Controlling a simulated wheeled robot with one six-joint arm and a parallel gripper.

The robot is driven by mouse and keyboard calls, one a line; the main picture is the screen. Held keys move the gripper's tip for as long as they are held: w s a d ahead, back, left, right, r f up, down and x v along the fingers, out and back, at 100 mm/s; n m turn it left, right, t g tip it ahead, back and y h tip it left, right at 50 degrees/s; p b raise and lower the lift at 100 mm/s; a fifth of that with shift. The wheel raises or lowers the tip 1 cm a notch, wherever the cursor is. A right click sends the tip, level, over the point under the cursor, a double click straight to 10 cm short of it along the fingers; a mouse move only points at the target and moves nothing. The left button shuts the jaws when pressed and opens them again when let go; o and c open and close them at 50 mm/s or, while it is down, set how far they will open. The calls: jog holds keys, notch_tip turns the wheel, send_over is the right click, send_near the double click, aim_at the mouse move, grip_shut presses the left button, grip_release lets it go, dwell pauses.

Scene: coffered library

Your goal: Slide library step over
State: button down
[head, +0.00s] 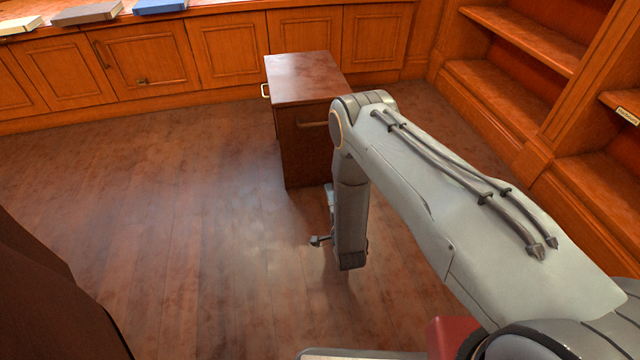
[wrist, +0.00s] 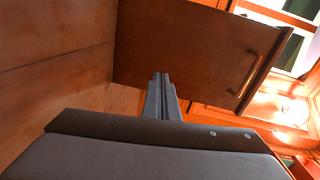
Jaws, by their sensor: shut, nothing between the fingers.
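The library step (head: 305,78) is a dark brown wooden box standing on the floor, right of middle in the head view. A bar handle shows on its near side and another on its left side. My arm covers part of its right side in that view. In the wrist view its side panel (wrist: 185,45) fills the upper middle, with a handle at the right. My gripper (wrist: 160,78) is shut and empty, its fingertips pointing at the panel low down near the floor. I cannot tell whether they touch it. The fingertips are not clear in the head view.
Wooden cabinets (head: 150,65) line the back wall behind the step, with books (head: 88,13) on top. Open shelves (head: 520,90) stand along the right. The wood floor (head: 150,190) left of the step is clear. A dark brown object (head: 45,290) stands at the lower left.

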aim_at(318, 167)
jog(key=f, duration=0.1)
jog(key=s+f+b, duration=0.1)
jog(key=f+t, duration=0.1)
jog(key=shift+s+a+f+m+y, duration=0.15)
jog(key=shift+s+f+m+y, duration=0.1)
jog(key=shift+f+m+y, duration=0.05)
jog(key=b+x, duration=0.8)
jog(key=x, duration=0.5)
jog(key=shift+w+a, duration=0.1)
jog(key=shift+w, duration=0.25)
jog(key=shift+r, duration=0.1)
